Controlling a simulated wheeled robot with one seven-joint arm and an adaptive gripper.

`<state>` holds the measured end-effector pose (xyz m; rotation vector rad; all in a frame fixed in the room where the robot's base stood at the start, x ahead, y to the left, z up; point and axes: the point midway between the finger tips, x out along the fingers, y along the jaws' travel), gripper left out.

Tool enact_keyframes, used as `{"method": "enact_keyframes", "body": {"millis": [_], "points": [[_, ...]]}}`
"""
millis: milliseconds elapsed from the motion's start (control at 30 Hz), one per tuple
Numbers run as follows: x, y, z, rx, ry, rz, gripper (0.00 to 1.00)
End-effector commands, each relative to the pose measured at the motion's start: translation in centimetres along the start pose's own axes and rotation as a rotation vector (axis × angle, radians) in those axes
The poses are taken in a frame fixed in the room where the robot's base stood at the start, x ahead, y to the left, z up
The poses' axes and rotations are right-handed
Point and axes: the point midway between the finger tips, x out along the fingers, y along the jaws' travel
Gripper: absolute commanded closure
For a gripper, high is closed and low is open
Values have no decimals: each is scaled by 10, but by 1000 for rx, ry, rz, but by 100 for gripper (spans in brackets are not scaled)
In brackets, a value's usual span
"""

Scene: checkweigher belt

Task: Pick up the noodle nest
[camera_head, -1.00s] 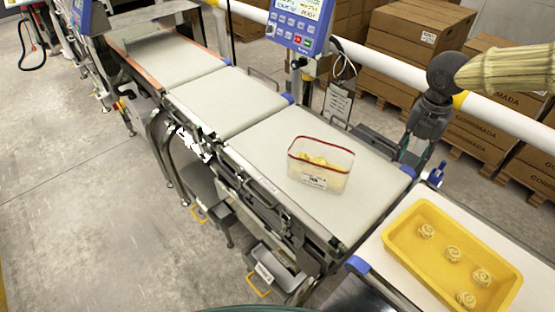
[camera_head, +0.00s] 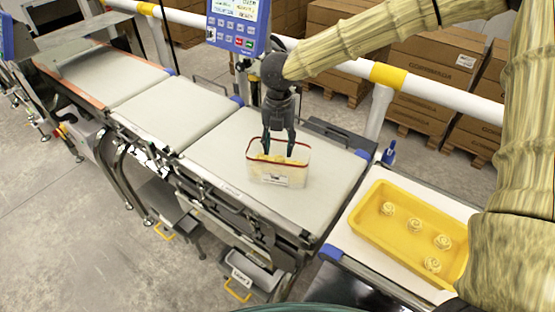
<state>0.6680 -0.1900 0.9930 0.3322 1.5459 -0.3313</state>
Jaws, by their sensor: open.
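Several pale noodle nests, one of them here (camera_head: 388,209), lie apart from each other in a yellow tray (camera_head: 362,238) at the right. A clear box with a red rim (camera_head: 278,177) stands on the belt and holds yellowish contents, partly hidden by my fingers. My gripper (camera_head: 278,152) points down at this box, with its two fingers apart and their tips at or just inside the rim. I cannot tell whether the tips touch the contents.
The belt sections (camera_head: 175,112) run to the upper left and are bare apart from the box. A blue display unit (camera_head: 238,22) stands behind the belt. A white and yellow rail (camera_head: 440,97) and stacked cartons (camera_head: 445,65) are behind.

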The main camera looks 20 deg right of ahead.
Motion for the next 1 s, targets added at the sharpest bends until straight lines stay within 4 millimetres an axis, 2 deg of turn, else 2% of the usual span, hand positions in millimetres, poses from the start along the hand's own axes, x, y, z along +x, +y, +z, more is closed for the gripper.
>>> {"method": "enact_keyframes", "body": {"millis": [233, 600, 933, 967, 1000], "points": [[15, 0, 1, -2, 1, -2, 55], [53, 0, 3, -2, 2, -1, 55], [59, 1, 3, -2, 0, 0, 55], [59, 1, 3, -2, 0, 0, 56], [59, 1, 3, -2, 0, 0, 64]]}}
